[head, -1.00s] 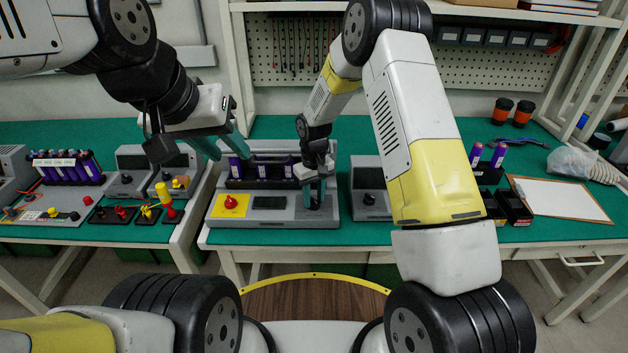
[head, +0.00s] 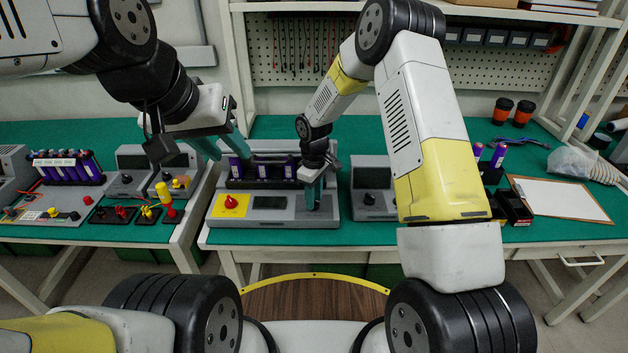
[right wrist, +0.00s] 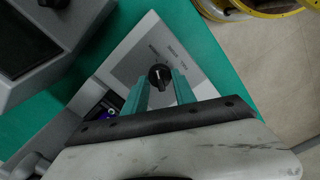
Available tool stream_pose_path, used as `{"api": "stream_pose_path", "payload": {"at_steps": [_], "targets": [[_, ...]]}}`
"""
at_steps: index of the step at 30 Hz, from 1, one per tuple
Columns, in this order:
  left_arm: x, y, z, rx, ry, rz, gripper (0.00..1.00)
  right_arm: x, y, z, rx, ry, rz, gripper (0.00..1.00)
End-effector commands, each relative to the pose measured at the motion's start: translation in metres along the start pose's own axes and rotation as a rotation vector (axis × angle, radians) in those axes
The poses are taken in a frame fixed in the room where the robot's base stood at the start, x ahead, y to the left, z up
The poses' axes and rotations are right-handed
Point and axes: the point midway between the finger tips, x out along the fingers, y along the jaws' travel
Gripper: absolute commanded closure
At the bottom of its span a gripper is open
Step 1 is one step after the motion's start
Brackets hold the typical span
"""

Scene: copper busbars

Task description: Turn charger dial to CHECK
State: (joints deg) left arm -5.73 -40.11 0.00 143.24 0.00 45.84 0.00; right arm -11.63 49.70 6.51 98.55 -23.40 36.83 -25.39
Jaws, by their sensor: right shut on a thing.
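The charger (head: 270,207) is a grey unit on the green bench top, with purple cells (head: 262,171) in its rear slots, a small display (head: 270,202) and a red knob on a yellow plate (head: 232,204) at its left. In the head view the fingers (head: 314,193) hide the dial. My left gripper (head: 222,148) hangs empty with parted fingers, left of the charger.
Another grey unit with a black knob (head: 373,176) stands right of the charger. Black holders with purple cells (head: 497,155) and a clipboard (head: 562,199) lie further right. A left bench holds knobs and a red-yellow post (head: 166,196).

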Motion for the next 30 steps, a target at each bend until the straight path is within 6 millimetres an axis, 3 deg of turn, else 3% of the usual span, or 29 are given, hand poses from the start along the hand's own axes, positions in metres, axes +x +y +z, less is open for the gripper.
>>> {"api": "stream_pose_path", "payload": {"at_steps": [10, 11, 14, 24, 30], "targets": [[0.000, 0.000, 0.000, 0.000, 0.000, 0.000, 0.64, -0.001, 0.001, 0.000, -0.004, 0.001, 0.001, 1.00], [0.000, 0.000, 0.000, 0.000, 0.000, 0.000, 0.64, 0.000, 0.001, 0.000, -0.003, 0.001, 0.001, 0.66], [0.000, 0.000, 0.000, 0.000, 0.000, 0.000, 0.64, 0.000, 0.001, 0.000, -0.003, 0.001, 0.001, 0.46], [0.000, 0.000, 0.000, 0.000, 0.000, 0.000, 0.64, -0.002, 0.000, 0.000, -0.002, 0.001, 0.001, 0.46], [0.000, 0.000, 0.000, 0.000, 0.000, 0.000, 0.64, -0.028, 0.001, -0.001, -0.001, 0.004, 0.003, 0.46]]}}
